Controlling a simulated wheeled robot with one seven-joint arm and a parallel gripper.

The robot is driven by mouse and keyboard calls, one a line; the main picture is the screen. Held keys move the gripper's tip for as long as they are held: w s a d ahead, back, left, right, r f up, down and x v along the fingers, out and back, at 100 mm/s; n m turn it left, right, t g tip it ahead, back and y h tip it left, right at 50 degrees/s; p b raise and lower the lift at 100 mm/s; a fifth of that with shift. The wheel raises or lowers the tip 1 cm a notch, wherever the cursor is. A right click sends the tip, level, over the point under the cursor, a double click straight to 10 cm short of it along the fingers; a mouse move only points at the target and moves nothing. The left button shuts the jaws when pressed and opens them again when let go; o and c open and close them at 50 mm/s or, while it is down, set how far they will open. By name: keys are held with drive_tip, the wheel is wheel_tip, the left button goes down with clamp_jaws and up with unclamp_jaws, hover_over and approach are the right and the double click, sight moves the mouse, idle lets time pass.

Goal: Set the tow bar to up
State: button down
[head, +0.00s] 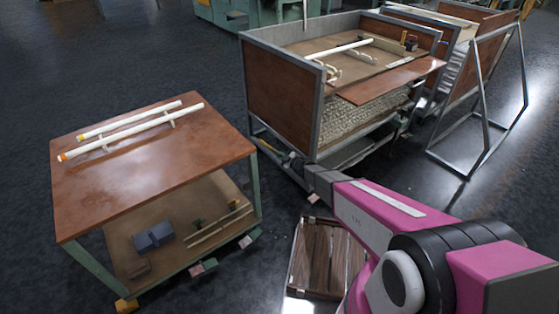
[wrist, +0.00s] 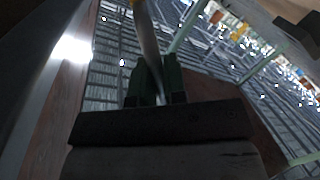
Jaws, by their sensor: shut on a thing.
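My gripper (wrist: 155,80) shows in the wrist view with its two dark green fingers close together. They are shut on a slim grey metal bar (wrist: 147,35), which I take for the tow bar. The bar runs from the top edge down between the fingers and looks steep in this view. In the head view my pink arm reaches to the low front corner of the large wooden-sided cart (head: 282,90). The fingers and the bar are hard to make out there, and the bar's angle to the floor cannot be told.
A smaller two-shelf cart (head: 150,185) with white tubes (head: 130,132) on top stands at left. A dark wooden panel or crate (head: 318,255) lies on the floor beside my arm. A metal-framed stand (head: 485,110) is at right. Floor between the carts is narrow.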

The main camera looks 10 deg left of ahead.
drive_tip(key=shift+w+d+r+m, duration=0.2)
drive_tip(key=shift+r+m, duration=0.05)
drive_tip(key=shift+m, duration=0.05)
idle(0.4)
drive_tip(key=c, duration=1.2)
unclamp_jaws()
